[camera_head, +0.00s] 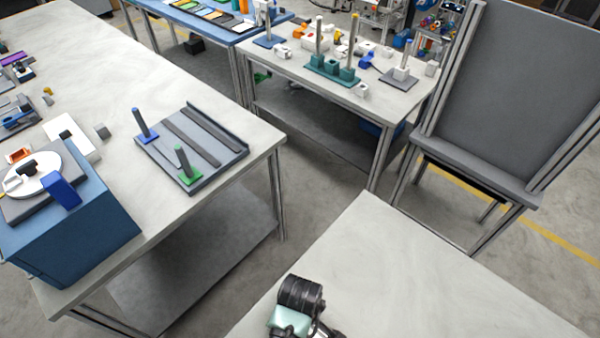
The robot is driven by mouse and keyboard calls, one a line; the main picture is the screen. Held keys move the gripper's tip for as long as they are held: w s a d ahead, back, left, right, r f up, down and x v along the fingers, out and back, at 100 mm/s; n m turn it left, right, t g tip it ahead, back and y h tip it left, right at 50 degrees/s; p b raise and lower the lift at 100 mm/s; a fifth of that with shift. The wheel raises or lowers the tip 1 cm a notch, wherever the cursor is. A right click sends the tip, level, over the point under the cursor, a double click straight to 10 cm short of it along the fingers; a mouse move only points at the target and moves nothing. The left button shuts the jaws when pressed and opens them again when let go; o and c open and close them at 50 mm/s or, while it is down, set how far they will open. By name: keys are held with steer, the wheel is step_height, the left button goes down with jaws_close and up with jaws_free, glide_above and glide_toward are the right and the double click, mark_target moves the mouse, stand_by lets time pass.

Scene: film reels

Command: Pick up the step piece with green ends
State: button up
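I cannot single out a step piece with green ends for certain. A grey board (224,146) with long dark strips lies near the right end of the left table. A blue post (140,122) on a blue base stands at its back left. A green post (184,161) on a green base stands at its front. A black ribbed part with a pale green part shows at the bottom edge, over the front table; it may be part of my arm. I cannot make out gripper fingers there or anything held.
A blue box (75,235) bearing a round white plate stands on the left table (110,70). The front table (420,285) is mostly clear. The back table (285,67) holds a teal rack (330,72) and small parts. A grey tilted panel (515,95) stands at right.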

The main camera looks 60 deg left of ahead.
jaws_close()
steer(key=shift+r, duration=0.1)
stand_by(1.2)
